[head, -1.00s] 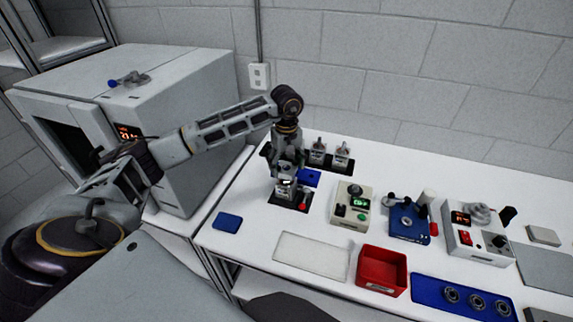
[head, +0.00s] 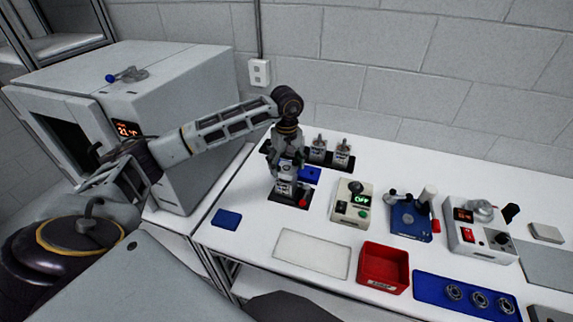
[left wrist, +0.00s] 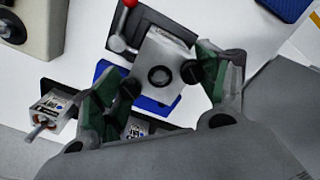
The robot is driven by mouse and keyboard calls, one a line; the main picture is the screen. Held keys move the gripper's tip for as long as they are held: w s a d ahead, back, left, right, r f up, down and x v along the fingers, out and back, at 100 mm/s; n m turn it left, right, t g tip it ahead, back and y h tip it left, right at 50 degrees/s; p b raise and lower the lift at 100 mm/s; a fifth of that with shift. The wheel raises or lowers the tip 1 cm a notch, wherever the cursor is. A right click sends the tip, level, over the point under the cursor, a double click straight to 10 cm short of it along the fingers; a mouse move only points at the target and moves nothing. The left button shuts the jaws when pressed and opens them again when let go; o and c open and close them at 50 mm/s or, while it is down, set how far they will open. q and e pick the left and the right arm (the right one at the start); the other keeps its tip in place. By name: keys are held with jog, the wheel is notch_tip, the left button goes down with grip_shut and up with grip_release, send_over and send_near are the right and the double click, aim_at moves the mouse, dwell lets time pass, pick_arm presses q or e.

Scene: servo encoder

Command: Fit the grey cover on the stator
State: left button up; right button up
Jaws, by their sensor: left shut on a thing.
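My left gripper (head: 287,170) points down over the black fixture (head: 300,202) at the left of the bench. In the left wrist view, the gripper's green-padded fingers (left wrist: 160,82) are shut on the sides of the grey cover (left wrist: 160,58), a square block with a dark round hole. The stator (head: 284,188) is the pale block with a dark label standing upright in the fixture, directly below the gripper. In the wrist view the cover hides the stator. I cannot tell whether the cover touches it. My right gripper is not in view.
The fixture's red-knobbed lever (left wrist: 122,28) is close beside the cover. A control box (head: 351,205) stands right. A white mat (head: 312,254) and red bin (head: 383,268) lie in front.

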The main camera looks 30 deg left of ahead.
pick_arm(q)
jog(key=shift+f, duration=0.15)
jog(key=shift+f+b, duration=0.5)
jog(key=shift+f, duration=0.05)
dwell(0.4)
jog(key=shift+f+b, duration=0.3)
jog(key=shift+f, duration=0.1)
jog(key=o, duration=1.2)
jog(key=shift+r, duration=0.1)
